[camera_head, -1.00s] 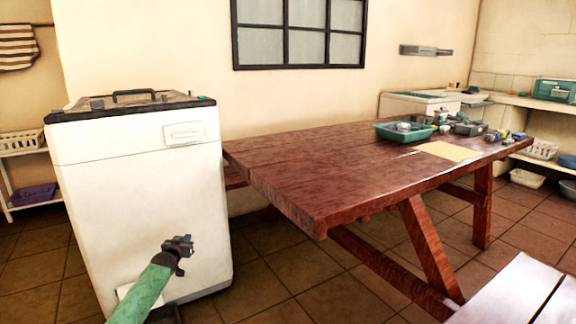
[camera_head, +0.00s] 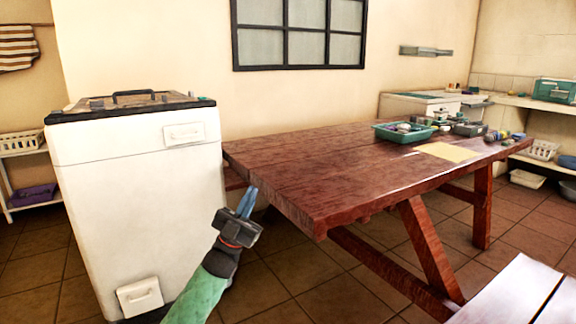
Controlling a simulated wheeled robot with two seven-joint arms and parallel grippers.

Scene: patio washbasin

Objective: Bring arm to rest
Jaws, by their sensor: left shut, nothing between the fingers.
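My left gripper (camera_head: 247,202) shows at the lower middle-left, at the end of my green and dark grey arm. Its blue fingers point up and are shut with nothing between them. It is in front of the gap between the white washing machine (camera_head: 135,200) and the near left corner of the wooden table (camera_head: 290,170). I cannot tell whether it is clear of the table edge in depth, but no contact shows. My right gripper is not in view.
The table's left part is bare. A teal tray (camera_head: 404,138) with items, a yellow sheet (camera_head: 446,152) and several small objects sit at its far right. A white bench (camera_head: 508,292) is at lower right. Tiled floor (camera_head: 290,270) is open under the table's left end.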

